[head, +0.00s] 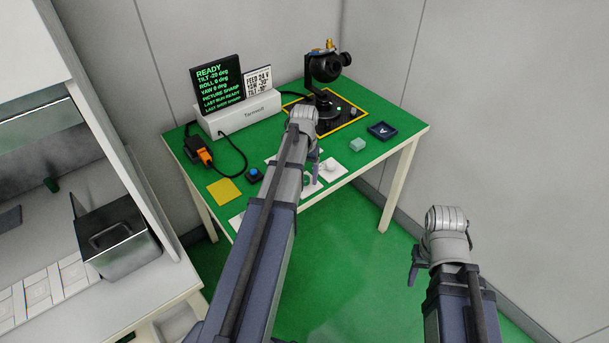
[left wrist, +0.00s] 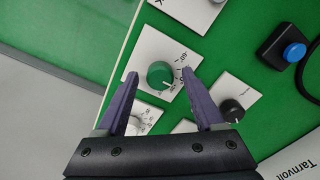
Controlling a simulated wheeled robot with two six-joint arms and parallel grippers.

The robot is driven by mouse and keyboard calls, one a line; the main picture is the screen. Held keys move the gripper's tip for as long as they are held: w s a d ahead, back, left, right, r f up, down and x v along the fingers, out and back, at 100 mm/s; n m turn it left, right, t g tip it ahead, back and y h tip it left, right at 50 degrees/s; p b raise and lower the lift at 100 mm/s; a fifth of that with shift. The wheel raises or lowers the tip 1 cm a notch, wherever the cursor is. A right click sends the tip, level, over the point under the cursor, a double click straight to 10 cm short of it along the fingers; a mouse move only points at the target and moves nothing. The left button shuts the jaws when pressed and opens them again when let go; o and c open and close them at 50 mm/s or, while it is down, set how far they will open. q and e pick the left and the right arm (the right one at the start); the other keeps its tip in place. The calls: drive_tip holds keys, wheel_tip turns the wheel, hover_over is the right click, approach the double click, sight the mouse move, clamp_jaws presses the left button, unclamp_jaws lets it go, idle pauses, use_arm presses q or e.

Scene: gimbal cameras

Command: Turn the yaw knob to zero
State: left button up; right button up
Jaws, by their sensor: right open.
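In the left wrist view a green knob (left wrist: 160,74) sits on a white plate with a marked scale. Its rotated lettering is too small to read surely. My left gripper (left wrist: 160,75) is open, with one finger on each side of the green knob and visible gaps. In the head view my left gripper (head: 313,170) is over the front of the green table, and my arm hides most knob plates. The black display (head: 218,88) shows READY and what looks like yaw 0 deg. My right gripper (head: 413,270) is open and empty, right of the table.
Close by are a white knob (left wrist: 136,122), a black knob (left wrist: 232,110) and a blue button (left wrist: 293,52). A black camera gimbal (head: 325,72) stands at the back of the table (head: 385,155). A dark tray (head: 382,131) and a pale green cube (head: 357,145) lie at right.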

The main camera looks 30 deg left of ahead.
sight(305, 178)
use_arm(q)
drive_tip(key=shift+r, duration=0.1)
wheel_tip(305, 178, up, 8)
drive_tip(key=p, duration=0.8)
drive_tip(key=shift+f, duration=0.2)
drive_tip(key=shift+d, duration=0.1)
drive_tip(key=s+d+m, duration=0.2)
drive_tip(key=s+d, duration=0.3)
drive_tip(key=d, duration=0.5)
drive_tip(key=s+d+m, duration=0.2)
drive_tip(key=s+d, duration=0.3)
drive_tip(key=d, duration=0.4)
drive_tip(key=s+d+m+y, duration=0.1)
drive_tip(key=s+d+m, duration=0.1)
drive_tip(key=s+d, duration=0.4)
drive_tip(key=d, duration=0.4)
drive_tip(key=shift+d, duration=0.35)
idle(2.8)
